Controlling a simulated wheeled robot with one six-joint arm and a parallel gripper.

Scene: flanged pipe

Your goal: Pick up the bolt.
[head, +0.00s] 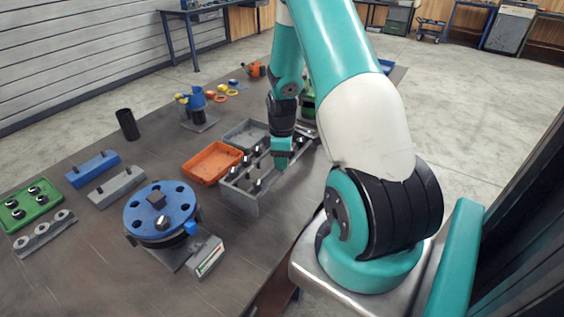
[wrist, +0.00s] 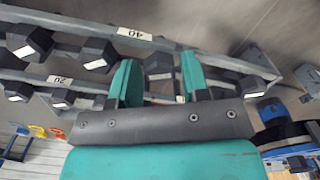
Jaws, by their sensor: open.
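A grey metal rack (head: 239,199) on the table holds several dark hex-headed bolts in rows, among them a bolt (head: 257,186) near its front. My gripper (head: 282,152) is over the rack's right part, pointing down. In the wrist view my gripper (wrist: 159,76) is open, with its two teal fingers apart. One dark bolt (wrist: 158,64) shows between the fingers, and I cannot tell whether they touch it. Other bolts (wrist: 97,54) stand to the left. The rack's rails (wrist: 222,61) carry labels reading 40 and 20.
An orange tray (head: 212,163) and a grey tray (head: 245,134) stand beside the rack. A blue round flange (head: 160,208) with holes is at the front left. A black cylinder (head: 127,124) stands farther back. The table between the flange and rack is clear.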

